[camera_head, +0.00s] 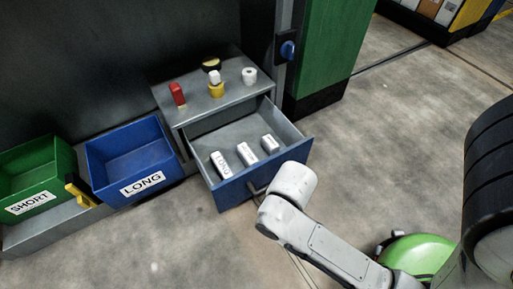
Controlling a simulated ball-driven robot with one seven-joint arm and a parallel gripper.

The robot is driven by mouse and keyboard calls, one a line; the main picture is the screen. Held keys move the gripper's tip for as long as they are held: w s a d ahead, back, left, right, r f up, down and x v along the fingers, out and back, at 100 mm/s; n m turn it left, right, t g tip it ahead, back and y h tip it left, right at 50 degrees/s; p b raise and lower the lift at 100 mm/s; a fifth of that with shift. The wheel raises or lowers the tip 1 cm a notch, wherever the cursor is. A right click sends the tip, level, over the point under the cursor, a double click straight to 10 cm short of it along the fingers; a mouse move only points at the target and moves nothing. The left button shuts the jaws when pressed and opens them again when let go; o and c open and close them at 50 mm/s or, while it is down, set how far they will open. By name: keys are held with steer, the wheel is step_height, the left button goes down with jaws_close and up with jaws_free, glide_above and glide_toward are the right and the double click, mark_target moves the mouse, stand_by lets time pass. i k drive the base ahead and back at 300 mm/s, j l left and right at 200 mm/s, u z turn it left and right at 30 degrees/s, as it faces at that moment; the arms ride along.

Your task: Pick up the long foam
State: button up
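Three white foam pieces lie side by side in the open blue-fronted drawer. The left foam piece (221,164) looks the longest and has dark lettering too small to read surely. The middle foam piece (246,154) and the right foam piece (270,144) look shorter. My pale arm reaches in from the lower right, its rounded upper part just in front of the drawer's right front corner. My gripper's fingers do not show, so whether they hold anything is hidden. No foam piece appears touched by the visible arm.
The drawer (289,128) juts from a grey cabinet (238,97) with red, yellow and white items on top. A blue LONG bin (108,177) and green SHORT bin (50,187) stand left. A green post (328,50) stands behind right.

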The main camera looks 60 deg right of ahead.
mark_target(222, 168)
steer(key=i+l, duration=0.1)
steer(key=l, duration=0.35)
steer(key=i+l+u, duration=0.15)
steer(key=l, duration=0.75)
steer(key=i+u, duration=0.05)
